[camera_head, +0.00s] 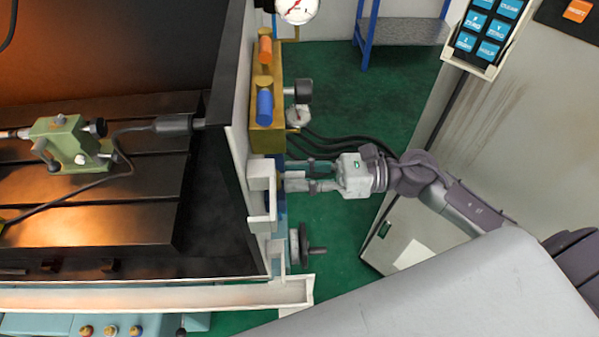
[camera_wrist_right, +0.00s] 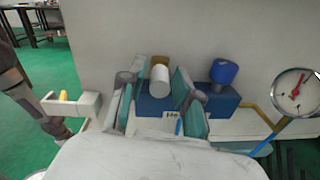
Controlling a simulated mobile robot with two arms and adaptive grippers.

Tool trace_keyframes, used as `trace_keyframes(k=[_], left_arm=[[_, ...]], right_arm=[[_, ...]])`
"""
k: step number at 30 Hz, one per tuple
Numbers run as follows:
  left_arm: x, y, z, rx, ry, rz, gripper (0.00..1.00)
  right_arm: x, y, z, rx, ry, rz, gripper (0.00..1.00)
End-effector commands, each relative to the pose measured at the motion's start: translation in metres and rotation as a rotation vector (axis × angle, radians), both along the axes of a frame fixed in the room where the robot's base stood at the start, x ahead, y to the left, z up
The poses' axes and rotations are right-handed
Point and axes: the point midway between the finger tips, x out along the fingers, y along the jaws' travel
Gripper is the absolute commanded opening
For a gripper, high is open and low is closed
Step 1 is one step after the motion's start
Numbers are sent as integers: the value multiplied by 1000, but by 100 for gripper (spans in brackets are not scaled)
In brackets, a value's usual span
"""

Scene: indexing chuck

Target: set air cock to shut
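My right gripper (camera_head: 294,176) points left at the side of the machine, close to a white bracket (camera_head: 262,190). In the right wrist view its two teal-padded fingers (camera_wrist_right: 160,95) are spread, with a cream cylindrical knob (camera_wrist_right: 160,76) between and beyond them. Gaps show on both sides of the knob. The knob sits on a blue block (camera_wrist_right: 153,106) with a small label I cannot read. A blue knob (camera_wrist_right: 224,72) stands to the right of it. I cannot tell for sure which part is the air cock, or its setting. My left gripper is not in view.
A brass block (camera_head: 267,140) with orange (camera_head: 265,48) and blue (camera_head: 264,106) handles is above the gripper in the head view. A handwheel (camera_head: 297,246) lies below it. A round gauge (camera_wrist_right: 295,92) is right in the wrist view. Black hoses (camera_head: 340,143) run near my arm.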

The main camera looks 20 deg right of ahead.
Motion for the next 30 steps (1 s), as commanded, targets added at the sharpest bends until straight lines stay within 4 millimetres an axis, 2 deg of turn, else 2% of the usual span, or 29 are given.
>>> trace_keyframes(k=[1, 4, 5, 17, 23, 30], left_arm=[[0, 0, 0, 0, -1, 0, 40], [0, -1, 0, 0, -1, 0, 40], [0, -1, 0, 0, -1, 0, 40], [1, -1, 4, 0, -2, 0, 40], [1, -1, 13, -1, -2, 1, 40], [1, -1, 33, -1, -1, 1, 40]], right_arm=[[0, 0, 0, 0, 0, 0, 20], [0, 0, 0, 0, 0, 0, 3], [0, 0, 0, 0, 0, 0, 0], [-3, 1, 1, 2, 3, -47, 0], [-9, 3, 2, 3, 4, -162, 0], [-17, 9, 4, 4, 8, -377, 0]])
